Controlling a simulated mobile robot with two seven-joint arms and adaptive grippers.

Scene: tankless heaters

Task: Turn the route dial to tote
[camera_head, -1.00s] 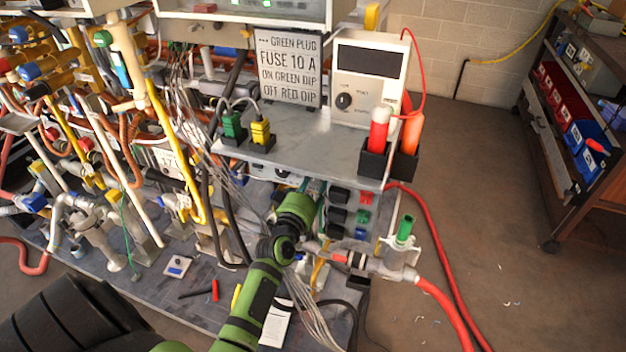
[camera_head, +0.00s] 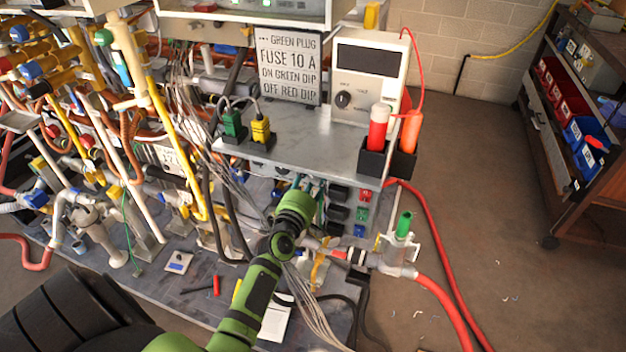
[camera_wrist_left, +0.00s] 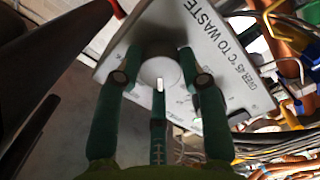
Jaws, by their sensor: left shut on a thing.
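The route dial (camera_wrist_left: 160,73) shows in the left wrist view as a round grey knob with a white mark, on a pale plate (camera_wrist_left: 212,62). The plate carries printed text, partly readable as "45 °C TO WASTE". My left gripper (camera_wrist_left: 161,66) has its teal fingers on both sides of the knob and is shut on it. A third teal finger-like part lies in front of the knob's lower edge. In the head view my green left arm (camera_head: 265,275) reaches to below the grey shelf, and its wrist hides the dial. The tote marking is not readable. My right gripper is not in view.
A grey shelf (camera_head: 310,135) with a meter (camera_head: 368,75), a sign (camera_head: 287,65) and red and orange probes overhangs my left wrist. Loose grey wires (camera_head: 312,310) hang beside the arm. A clear fitting with a red hose (camera_head: 440,300) stands right. Open floor lies beyond.

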